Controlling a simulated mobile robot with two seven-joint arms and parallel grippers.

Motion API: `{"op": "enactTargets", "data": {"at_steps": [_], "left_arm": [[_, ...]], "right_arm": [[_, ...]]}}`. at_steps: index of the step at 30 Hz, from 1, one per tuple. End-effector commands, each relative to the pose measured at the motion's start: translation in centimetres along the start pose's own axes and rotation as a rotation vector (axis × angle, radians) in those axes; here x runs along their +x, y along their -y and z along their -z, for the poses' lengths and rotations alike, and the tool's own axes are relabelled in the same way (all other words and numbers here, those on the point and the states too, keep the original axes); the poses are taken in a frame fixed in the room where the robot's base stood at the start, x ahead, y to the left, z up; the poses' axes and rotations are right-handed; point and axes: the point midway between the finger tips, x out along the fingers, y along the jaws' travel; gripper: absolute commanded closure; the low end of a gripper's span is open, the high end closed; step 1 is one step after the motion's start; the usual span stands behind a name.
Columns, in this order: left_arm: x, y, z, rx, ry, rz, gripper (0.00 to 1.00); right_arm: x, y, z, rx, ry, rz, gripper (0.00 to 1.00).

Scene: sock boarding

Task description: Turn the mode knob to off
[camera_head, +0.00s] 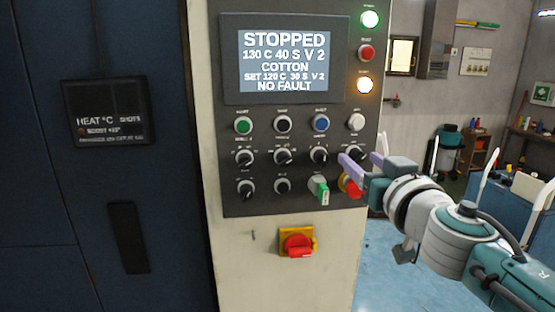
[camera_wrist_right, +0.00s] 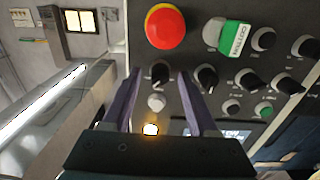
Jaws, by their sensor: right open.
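The control panel (camera_head: 265,205) carries several black rotary knobs with white pointers. Their labels are too small to read, so I cannot tell by name which is the mode knob. My right gripper (camera_head: 360,162) is open at the rightmost knob (camera_head: 356,153) of the upper knob row. In the right wrist view, the right gripper (camera_wrist_right: 159,75) has its purple fingers on either side of that knob (camera_wrist_right: 160,73), with gaps visible. Whether the fingers reach its depth is unclear. My left gripper is not in view.
A red emergency stop (camera_head: 352,186) sits just below the gripper, beside a green-tagged switch (camera_head: 320,190). A red-and-yellow main switch (camera_head: 298,243) is lower down. The screen (camera_head: 284,60) reads STOPPED, COTTON, NO FAULT. An amber lamp (camera_head: 365,85) glows.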

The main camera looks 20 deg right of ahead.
Motion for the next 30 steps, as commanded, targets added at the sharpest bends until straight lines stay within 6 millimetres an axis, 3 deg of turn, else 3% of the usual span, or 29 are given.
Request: {"op": "enactTargets", "data": {"at_steps": [9, 24, 30], "left_arm": [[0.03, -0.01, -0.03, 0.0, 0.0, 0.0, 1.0], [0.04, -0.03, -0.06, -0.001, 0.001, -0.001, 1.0], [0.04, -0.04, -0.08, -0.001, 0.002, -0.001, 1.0]], "right_arm": [[0.24, 0.0, 0.01, -0.001, 0.0, 0.0, 0.42], [0.21, 0.0, 0.0, 0.0, 0.0, 0.0, 0.98], [0.21, 0.0, 0.0, 0.0, 0.0, 0.0, 1.0]]}}
